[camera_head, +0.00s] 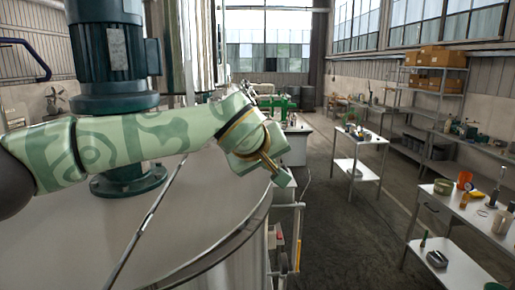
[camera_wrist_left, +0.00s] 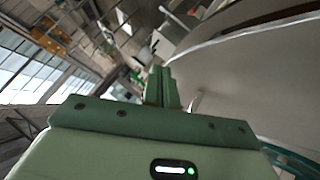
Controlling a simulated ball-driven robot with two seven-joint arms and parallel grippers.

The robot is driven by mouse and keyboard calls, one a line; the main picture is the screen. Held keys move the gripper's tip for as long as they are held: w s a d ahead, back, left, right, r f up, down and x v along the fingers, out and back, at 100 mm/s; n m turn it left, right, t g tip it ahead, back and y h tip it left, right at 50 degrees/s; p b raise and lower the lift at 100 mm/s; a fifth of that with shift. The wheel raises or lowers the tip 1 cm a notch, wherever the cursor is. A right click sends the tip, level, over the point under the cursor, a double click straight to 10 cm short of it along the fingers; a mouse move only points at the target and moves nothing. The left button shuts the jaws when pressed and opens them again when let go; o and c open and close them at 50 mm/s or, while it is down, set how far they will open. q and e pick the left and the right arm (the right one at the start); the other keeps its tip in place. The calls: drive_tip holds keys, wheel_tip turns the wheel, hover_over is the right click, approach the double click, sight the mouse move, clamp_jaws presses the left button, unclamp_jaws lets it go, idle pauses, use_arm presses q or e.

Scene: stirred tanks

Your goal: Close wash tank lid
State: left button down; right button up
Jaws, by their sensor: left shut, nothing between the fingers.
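The large pale round tank (camera_head: 215,200) fills the lower left of the head view, and its curved side runs down at the right. A thin straight line, a seam or rod, crosses its pale surface. I cannot tell which part is the lid or how far it stands open. My left arm reaches across from the left in front of the tank. My left gripper (camera_head: 280,178) is shut and empty by the tank's right edge. In the left wrist view its fingers (camera_wrist_left: 162,88) are together, with the tank's pale curved rim (camera_wrist_left: 250,65) at the right. My right gripper is not in view.
A blue-green motor (camera_head: 112,55) on a round flange stands on the tank, behind my left arm. Side tables (camera_head: 462,205) with small items and a shelf (camera_head: 435,85) with boxes stand at the right. The dark floor (camera_head: 345,235) between is clear.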

sight(268, 179)
use_arm(q)
drive_tip(key=f, duration=0.1)
drive_tip(key=f+b, duration=0.2)
drive_tip(key=f, duration=0.1)
drive_tip(key=shift+d+f, duration=0.1)
drive_tip(key=shift+d, duration=0.25)
drive_tip(key=shift+f+b, duration=0.2)
drive_tip(key=shift+b, duration=0.15)
